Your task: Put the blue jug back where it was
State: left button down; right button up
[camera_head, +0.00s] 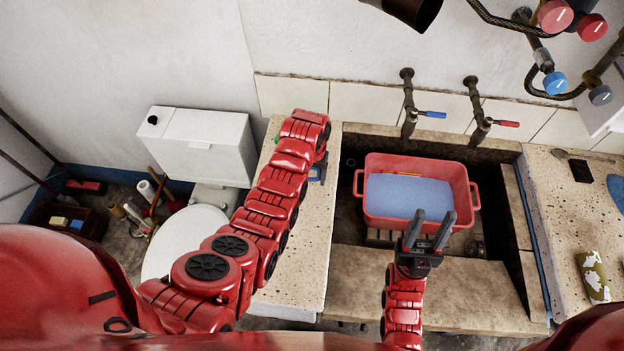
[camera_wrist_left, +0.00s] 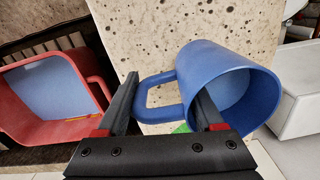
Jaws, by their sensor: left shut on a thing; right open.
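The blue jug (camera_wrist_left: 205,85) shows in the left wrist view with its open mouth at the right and its handle at the left. My left gripper (camera_wrist_left: 166,88) is shut on the jug, its fingers on either side of the handle. The jug is over the speckled stone slab (camera_head: 302,262); I cannot tell whether it touches the slab. In the head view my left arm hides most of the jug and gripper. My right gripper (camera_head: 428,230) is open and empty, in front of the red basin (camera_head: 390,220).
The red basin, with blue inside, stands in the stone trough, right of the slab. Two taps (camera_head: 409,105) (camera_head: 478,115) stand behind it. A white toilet (camera_head: 185,240) is at the left.

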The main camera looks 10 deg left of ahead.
aim_at(312, 180)
pick_arm(q)
jog(key=shift+f+p, duration=0.3)
jog(key=shift+f, duration=0.1)
jog(key=shift+s+f, duration=0.15)
jog(key=shift+f, duration=0.8)
jog(key=shift+f, duration=0.2)
grip_release()
jog(key=shift+r, duration=0.1)
